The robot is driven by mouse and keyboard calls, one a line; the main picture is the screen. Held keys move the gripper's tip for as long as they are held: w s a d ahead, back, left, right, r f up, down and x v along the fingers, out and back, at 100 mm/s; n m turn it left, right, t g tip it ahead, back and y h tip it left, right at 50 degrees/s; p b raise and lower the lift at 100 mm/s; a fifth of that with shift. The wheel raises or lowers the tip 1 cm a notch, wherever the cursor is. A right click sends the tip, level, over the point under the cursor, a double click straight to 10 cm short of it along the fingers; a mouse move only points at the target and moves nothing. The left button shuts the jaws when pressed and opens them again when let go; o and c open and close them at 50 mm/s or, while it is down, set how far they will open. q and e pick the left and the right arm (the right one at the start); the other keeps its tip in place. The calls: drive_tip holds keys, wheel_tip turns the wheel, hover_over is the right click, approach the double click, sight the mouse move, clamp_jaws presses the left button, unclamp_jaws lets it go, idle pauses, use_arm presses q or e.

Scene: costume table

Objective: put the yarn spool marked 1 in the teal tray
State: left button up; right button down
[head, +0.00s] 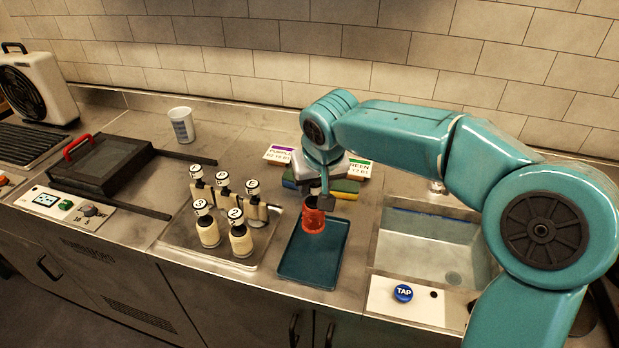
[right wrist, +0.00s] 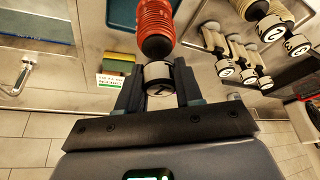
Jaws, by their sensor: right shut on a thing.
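A red yarn spool (head: 313,221) stands roughly upright over the far end of the teal tray (head: 291,277). My right gripper (head: 321,198) is shut on its top. In the right wrist view my right gripper (right wrist: 158,86) grips the spool's white cap, with a dark mark that looks like a 1, and the red yarn body (right wrist: 155,25) points away. The teal tray also shows in the right wrist view (right wrist: 122,14). I cannot tell whether the spool's foot touches the tray. My left gripper is out of view.
Several cream spools (head: 240,245) with numbered caps stand on a metal tray left of the teal tray. A sink (head: 425,245) lies to the right. Colored blocks (head: 345,186) and label cards (head: 279,154) are behind. The teal tray's near part is empty.

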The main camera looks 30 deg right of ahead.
sight(316, 210)
drive_tip(key=shift+f, duration=0.15)
drive_tip(key=shift+s+d+f+b, duration=0.35)
drive_tip(key=shift+s+f+b, duration=0.1)
drive_tip(key=shift+s+b, duration=0.15)
wheel_tip(316, 210, down, 5)
drive_tip(key=b, duration=0.4)
drive_tip(key=shift+f, duration=0.1)
drive_tip(key=shift+w+a+f, duration=0.2)
drive_tip(key=shift+w+f, duration=0.05)
drive_tip(key=shift+w, duration=0.05)
drive_tip(key=shift+s+d+r, duration=0.1)
drive_tip(key=shift+s, duration=0.1)
drive_tip(key=shift+w, duration=0.15)
